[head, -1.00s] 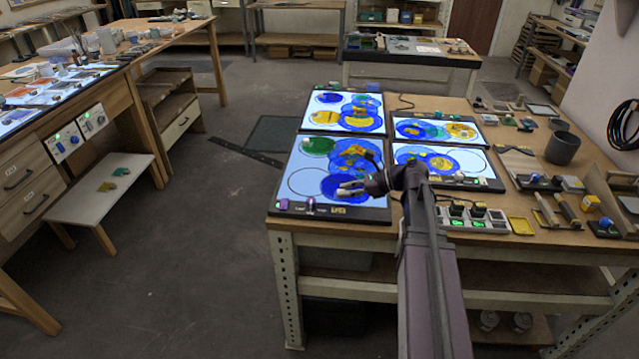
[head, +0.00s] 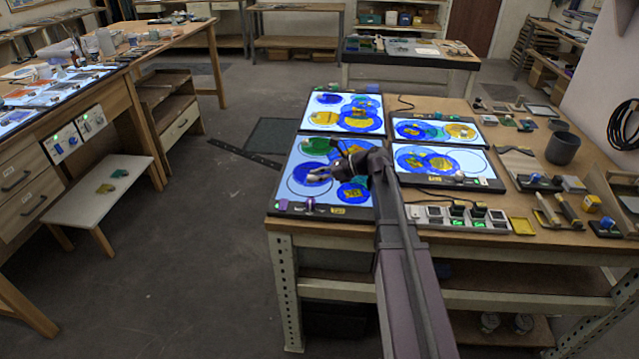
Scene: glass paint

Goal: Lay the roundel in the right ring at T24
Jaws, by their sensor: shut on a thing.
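The near-left light panel (head: 285,192) is lit and carries discs and thin ring outlines. Its left ring (head: 291,186) is a dark outline. A blue roundel (head: 305,173) is at my gripper (head: 318,175), over the upper part of this left ring. My gripper is shut on the roundel; its exact height above the panel is unclear. To the right, a blue disc with a yellow patch (head: 352,194) lies in the lower right of the panel. A green disc (head: 316,146) is above the left ring. The panel's yellow label is too small to read.
Other lit panels stand behind (head: 343,112) and to the right (head: 445,163), close by. A power strip (head: 458,219), a dark cup (head: 563,148) and tools are at the right of the bench.

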